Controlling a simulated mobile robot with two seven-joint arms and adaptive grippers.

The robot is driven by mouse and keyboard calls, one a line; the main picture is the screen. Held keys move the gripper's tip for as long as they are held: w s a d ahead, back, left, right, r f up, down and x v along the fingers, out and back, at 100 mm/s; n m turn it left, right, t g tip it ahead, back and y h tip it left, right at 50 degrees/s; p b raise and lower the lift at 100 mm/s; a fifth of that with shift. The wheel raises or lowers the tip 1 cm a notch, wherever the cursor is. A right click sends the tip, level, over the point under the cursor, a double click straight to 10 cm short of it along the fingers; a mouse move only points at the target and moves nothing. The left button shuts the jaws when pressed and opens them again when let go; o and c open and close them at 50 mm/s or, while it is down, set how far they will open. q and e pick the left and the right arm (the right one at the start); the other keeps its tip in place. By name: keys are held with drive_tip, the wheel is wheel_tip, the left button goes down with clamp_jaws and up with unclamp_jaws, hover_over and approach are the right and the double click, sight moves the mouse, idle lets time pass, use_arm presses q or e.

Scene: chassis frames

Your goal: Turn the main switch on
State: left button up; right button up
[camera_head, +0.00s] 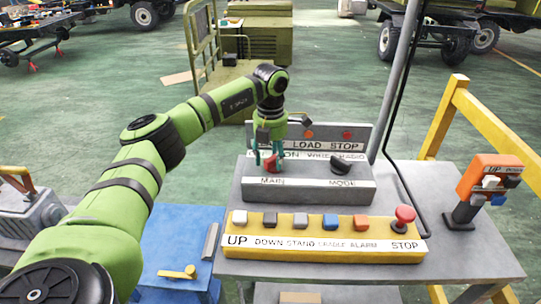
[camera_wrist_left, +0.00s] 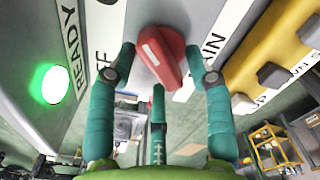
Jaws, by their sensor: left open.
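The main switch is a red knob (camera_head: 273,163) above the MAIN label on the grey console (camera_head: 350,192). In the left wrist view the red knob (camera_wrist_left: 163,58) sits at an angle, with a white mark on it, beside the MAIN label and a partly hidden label ending in FF. My left gripper (camera_head: 268,158) is over the knob. In the left wrist view its open teal fingers (camera_wrist_left: 160,62) stand on both sides of the knob. I cannot tell whether they touch it. My right gripper is not in view.
A black MODE knob (camera_head: 341,164) is to the right. A yellow button panel (camera_head: 325,240) with several buttons and a red STOP knob (camera_head: 404,215) is in front. A green light (camera_wrist_left: 52,84) glows by the READY label. A grey pole and an orange-handled pendant (camera_head: 484,176) stand at the right.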

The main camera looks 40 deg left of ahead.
use_arm(q)
wheel_tip(320, 180, up, 12)
idle(0.5)
drive_tip(key=shift+s+f, duration=0.1)
idle(0.4)
